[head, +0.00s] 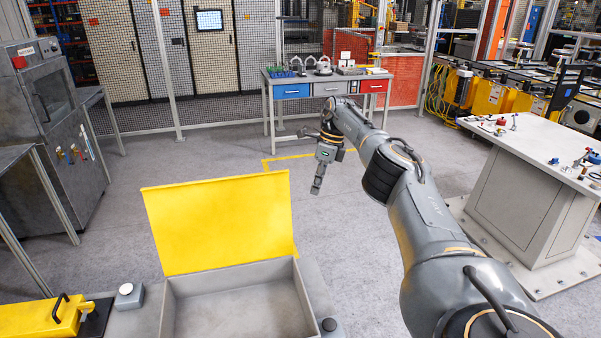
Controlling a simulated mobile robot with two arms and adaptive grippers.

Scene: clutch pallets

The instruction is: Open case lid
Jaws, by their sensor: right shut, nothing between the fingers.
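The case is a grey open-topped box (299,301) at the bottom centre of the head view. Its yellow lid (218,222) stands up, leaning at the far edge of the box. The part of the box's inside that shows is bare; its near side is cut off by the frame. My right gripper (316,190) hangs pointing down, to the right of the lid's upper right corner and apart from it in the picture. Its fingers are shut with nothing between them. My left gripper is not in the view.
A yellow block with a black handle (40,318) sits at the lower left, beside a small white-topped button box (129,295). A white-topped workbench (545,150) stands at the right. A drawer table (330,88) stands at the back. The floor between is clear.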

